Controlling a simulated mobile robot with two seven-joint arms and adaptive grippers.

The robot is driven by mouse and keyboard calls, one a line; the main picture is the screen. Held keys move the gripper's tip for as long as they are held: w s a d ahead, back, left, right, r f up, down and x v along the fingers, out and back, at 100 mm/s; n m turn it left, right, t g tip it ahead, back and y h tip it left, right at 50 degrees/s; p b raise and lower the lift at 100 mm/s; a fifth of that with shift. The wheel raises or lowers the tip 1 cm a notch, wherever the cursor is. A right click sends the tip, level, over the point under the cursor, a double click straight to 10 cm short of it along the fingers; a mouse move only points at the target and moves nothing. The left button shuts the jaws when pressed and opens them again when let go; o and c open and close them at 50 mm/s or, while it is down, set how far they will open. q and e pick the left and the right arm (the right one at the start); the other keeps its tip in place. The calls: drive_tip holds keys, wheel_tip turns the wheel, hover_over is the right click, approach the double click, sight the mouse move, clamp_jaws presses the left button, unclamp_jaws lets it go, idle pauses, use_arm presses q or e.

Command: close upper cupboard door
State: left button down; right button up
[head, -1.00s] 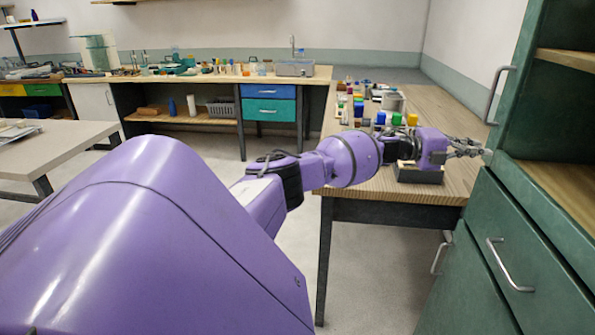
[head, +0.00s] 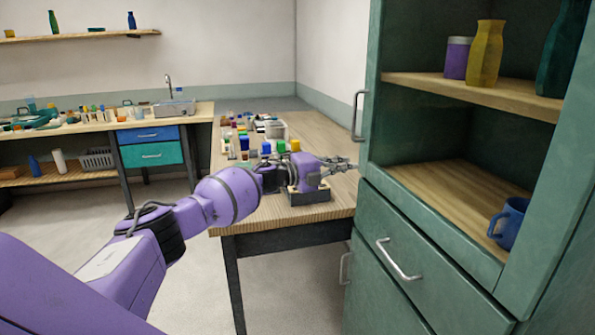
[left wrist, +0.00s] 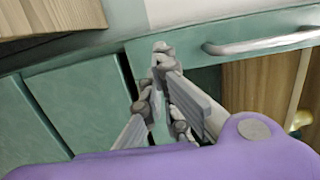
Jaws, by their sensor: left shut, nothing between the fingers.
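The green cupboard (head: 400,215) stands on the right in the head view. Its upper compartment is open to view, with shelves showing. A narrow green panel with a vertical metal handle (head: 358,116) is at its left edge, seen nearly edge-on; it looks like the open upper door (head: 376,85). My left gripper (head: 350,163) is shut and empty just below this handle, by the panel's lower end. I cannot tell whether it touches. In the left wrist view the closed fingers (left wrist: 162,62) are in front of green panels, left of a metal handle (left wrist: 262,44). My right gripper is not in view.
A yellow vase (head: 486,55) and a purple jar (head: 457,58) stand on the upper shelf; a blue mug (head: 509,222) is below. Drawers with a handle (head: 399,260) are underneath. A wooden bench (head: 320,130) with several small items lies behind my left arm.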

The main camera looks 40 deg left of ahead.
use_arm(q)
drive_tip(key=s+a+b, duration=0.3)
drive_tip(key=a, duration=0.7)
drive_tip(key=shift+a+b, duration=0.2)
drive_tip(key=shift+b, duration=0.2)
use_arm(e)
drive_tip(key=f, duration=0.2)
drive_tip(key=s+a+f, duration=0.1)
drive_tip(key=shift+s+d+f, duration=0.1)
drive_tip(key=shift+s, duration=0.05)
